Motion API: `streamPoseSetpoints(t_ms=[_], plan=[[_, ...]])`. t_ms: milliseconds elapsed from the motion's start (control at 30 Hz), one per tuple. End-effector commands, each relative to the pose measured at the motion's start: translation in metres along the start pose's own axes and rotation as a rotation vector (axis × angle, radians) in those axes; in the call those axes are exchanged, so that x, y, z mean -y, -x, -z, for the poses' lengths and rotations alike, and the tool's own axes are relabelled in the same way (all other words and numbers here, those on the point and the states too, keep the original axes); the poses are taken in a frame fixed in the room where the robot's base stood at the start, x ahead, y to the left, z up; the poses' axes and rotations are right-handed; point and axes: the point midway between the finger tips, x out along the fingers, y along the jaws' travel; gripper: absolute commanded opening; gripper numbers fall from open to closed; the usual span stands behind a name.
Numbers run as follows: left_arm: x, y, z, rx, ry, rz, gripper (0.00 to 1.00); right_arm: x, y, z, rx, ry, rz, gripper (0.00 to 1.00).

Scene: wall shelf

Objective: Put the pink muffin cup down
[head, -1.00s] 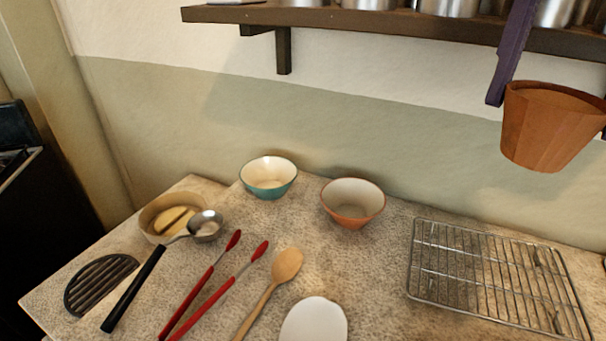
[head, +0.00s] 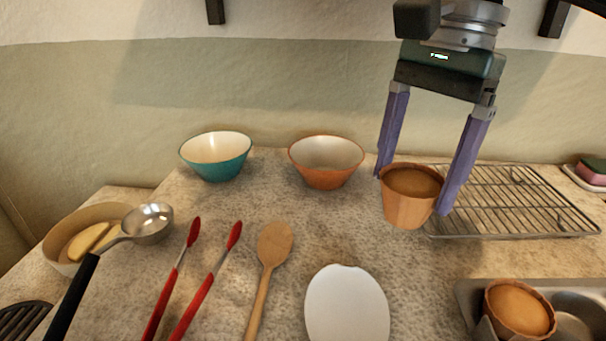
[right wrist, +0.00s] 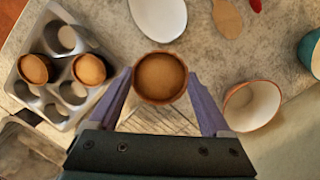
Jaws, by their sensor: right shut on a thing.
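The held muffin cup (head: 408,207) looks orange-brown rather than pink, with a brown muffin top. My right gripper (head: 412,190) comes down from above, its two purple fingers shut on opposite sides of the cup. The cup is upright, at the left end of the wire rack in the head view. Whether its base touches the counter is hard to tell. In the right wrist view the cup (right wrist: 160,77) sits between the fingertips, with the rack partly hidden behind the gripper. My left gripper is not in view.
A wire rack (head: 520,210) lies right of the cup. A muffin tin (right wrist: 60,98) holds two similar cups. An orange bowl (head: 326,165), teal bowl (head: 217,160), white oval (head: 346,305) and wooden spoon (head: 274,245) lie to the left. Counter between oval and tin is clear.

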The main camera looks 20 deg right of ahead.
Motion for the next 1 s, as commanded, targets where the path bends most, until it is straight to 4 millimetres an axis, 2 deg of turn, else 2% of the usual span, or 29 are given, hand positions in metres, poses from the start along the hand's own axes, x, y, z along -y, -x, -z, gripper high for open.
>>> streamPoseSetpoints(t_ms=[33, 133, 367, 600, 1000], plan=[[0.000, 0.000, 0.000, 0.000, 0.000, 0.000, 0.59, -0.002, -0.015, 0.002, 0.002, -0.002, -0.006, 0.29], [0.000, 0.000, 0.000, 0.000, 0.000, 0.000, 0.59, -0.001, -0.035, 0.004, 0.003, -0.001, -0.004, 0.29], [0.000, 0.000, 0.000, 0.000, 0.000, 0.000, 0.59, 0.000, -0.059, 0.008, 0.002, 0.001, -0.001, 0.29], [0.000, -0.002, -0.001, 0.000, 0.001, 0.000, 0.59, 0.000, -0.092, 0.013, 0.001, 0.000, -0.001, 0.29], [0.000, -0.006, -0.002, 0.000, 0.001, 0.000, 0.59, 0.001, -0.099, 0.015, -0.001, 0.002, 0.001, 0.29]])
